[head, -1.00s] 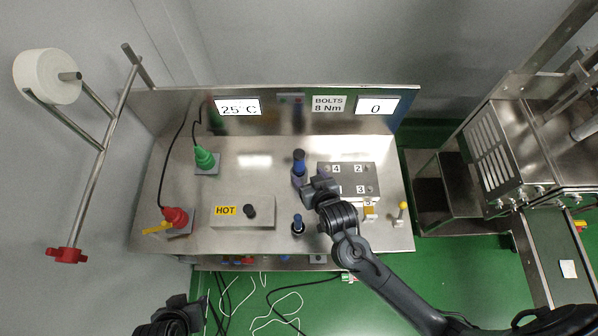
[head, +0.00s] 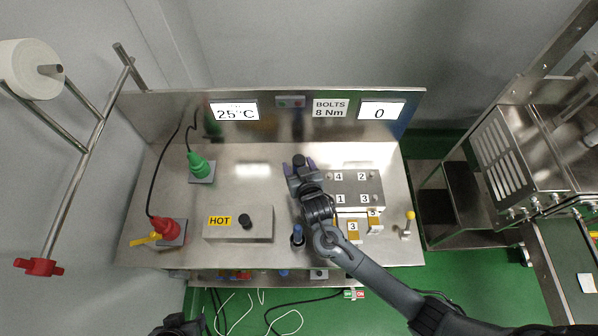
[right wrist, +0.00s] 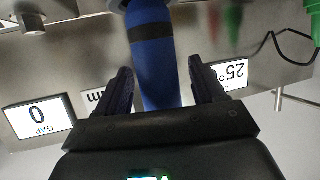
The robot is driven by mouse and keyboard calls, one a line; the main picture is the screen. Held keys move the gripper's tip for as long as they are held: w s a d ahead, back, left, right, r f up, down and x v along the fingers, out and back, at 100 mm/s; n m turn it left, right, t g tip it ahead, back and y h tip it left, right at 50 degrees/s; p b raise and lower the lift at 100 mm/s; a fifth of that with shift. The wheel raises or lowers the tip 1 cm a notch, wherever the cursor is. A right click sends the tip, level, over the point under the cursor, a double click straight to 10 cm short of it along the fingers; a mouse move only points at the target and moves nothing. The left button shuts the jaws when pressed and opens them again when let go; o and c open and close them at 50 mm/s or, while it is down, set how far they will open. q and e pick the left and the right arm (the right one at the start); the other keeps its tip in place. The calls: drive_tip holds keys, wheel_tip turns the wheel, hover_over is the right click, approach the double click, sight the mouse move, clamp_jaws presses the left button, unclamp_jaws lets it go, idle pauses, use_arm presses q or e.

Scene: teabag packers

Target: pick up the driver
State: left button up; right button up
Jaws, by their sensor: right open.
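The driver, a blue handle with a black band, stands in the right wrist view (right wrist: 157,75) between the fingers of my right gripper (right wrist: 160,72). Gaps show on both sides of the handle, so the fingers are apart from it. In the head view the driver's dark top (head: 298,160) shows just beyond my right gripper (head: 300,169), which hides most of the handle. My left arm shows only as a dark part at the bottom left edge of the head view; its fingers cannot be made out.
A shorter blue-topped tool (head: 298,235) stands close beside my right forearm. The numbered bolt block (head: 352,188) is just to the right. A box marked HOT (head: 238,230), a green tool (head: 199,165) and a red tool (head: 170,230) stand left. Steel is clear between the green tool and driver.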

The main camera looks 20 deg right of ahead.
drive_tip(key=shift+w+f, duration=0.25)
drive_tip(key=shift+w, duration=0.35)
drive_tip(key=shift+c, duration=0.2)
drive_tip(key=c, duration=1.1)
drive_tip(key=shift+r, duration=0.15)
